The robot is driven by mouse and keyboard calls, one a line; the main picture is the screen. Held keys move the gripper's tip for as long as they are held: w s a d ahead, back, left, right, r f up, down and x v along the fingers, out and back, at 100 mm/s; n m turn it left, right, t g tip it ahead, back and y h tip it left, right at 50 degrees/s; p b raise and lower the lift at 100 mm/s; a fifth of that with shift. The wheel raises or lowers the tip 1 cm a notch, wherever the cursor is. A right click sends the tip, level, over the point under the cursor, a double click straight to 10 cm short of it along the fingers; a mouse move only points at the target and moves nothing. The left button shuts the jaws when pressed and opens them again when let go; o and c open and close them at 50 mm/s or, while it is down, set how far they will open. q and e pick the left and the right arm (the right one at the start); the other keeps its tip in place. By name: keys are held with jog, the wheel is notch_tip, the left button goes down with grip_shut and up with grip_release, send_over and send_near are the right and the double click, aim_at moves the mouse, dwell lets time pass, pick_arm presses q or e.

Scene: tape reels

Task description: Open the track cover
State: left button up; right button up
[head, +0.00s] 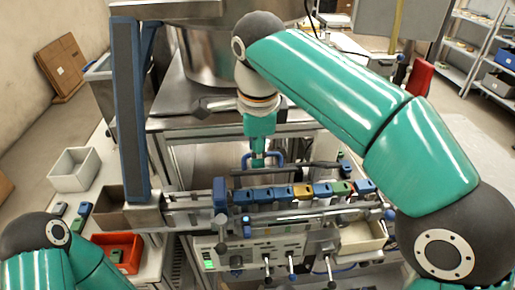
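The track (185,215) runs across the middle of the head view, with a row of blue, yellow and green tape reels (283,194) on it. A long dark bar (300,166) lies just behind the reels; it may be part of the track cover, but I cannot tell its state for sure. My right gripper (258,158) points down behind the row, close to the dark bar and a blue loop-shaped part (277,157). Its fingers are small and partly merged with these parts, so I cannot tell whether it touches or grips them. My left gripper is out of view; only its arm shows at lower left.
A blue-grey post (127,110) stands left of the track. A white bin (75,169) and a red bin (117,240) stand on the left table. A control panel with levers (280,250) is below the track. A large metal bowl (205,58) is behind.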

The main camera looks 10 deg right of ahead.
jog(key=shift+s+r, duration=0.1)
jog(key=shift+w+r, duration=0.2)
jog(key=shift+r, duration=0.05)
notch_tip(320, 180, up, 7)
jog(key=s, duration=0.1)
jog(key=shift+s+f, duration=0.2)
jog(key=shift+s, duration=0.2)
